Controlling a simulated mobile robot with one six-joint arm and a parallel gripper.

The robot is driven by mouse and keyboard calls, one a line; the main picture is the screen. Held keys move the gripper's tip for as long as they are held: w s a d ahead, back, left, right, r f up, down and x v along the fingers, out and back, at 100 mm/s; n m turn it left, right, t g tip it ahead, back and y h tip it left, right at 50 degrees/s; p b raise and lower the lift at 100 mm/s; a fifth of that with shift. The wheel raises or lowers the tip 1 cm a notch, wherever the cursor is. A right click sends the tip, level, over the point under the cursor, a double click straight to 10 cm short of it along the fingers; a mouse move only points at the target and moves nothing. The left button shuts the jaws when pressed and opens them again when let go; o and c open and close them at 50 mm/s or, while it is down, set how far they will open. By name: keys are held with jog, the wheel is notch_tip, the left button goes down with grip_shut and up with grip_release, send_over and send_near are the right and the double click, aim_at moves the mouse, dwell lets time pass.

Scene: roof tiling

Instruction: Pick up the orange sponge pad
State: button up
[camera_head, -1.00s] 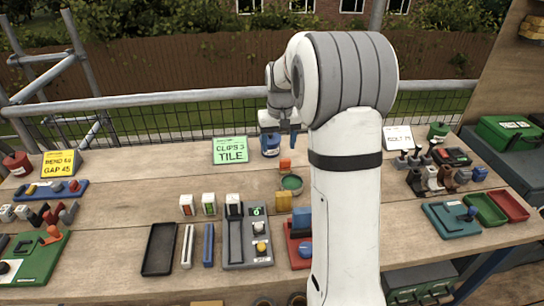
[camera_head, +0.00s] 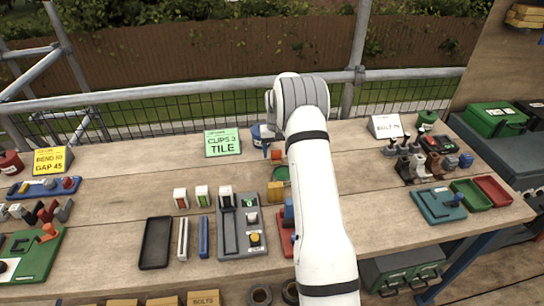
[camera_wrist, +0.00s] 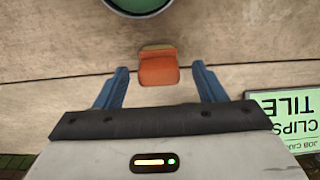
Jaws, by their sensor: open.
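The orange sponge pad (camera_wrist: 158,70) lies on the wooden bench, between and just beyond the tips of my gripper (camera_wrist: 160,76) in the wrist view. My gripper's two blue fingers are apart, one on each side of the pad, with nothing held. In the head view the pad (camera_head: 276,155) is a small orange block behind the round green dish, close beside my arm. My gripper is mostly hidden behind my arm there; only a bit of blue finger shows near the pad.
The round green dish (camera_wrist: 140,4) is close past the pad. A yellow block (camera_head: 275,192) and a grey device (camera_head: 241,243) are nearer. Bare bench lies left of the card.

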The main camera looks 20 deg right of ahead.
jog(key=shift+f, duration=1.1)
jog(key=c, duration=1)
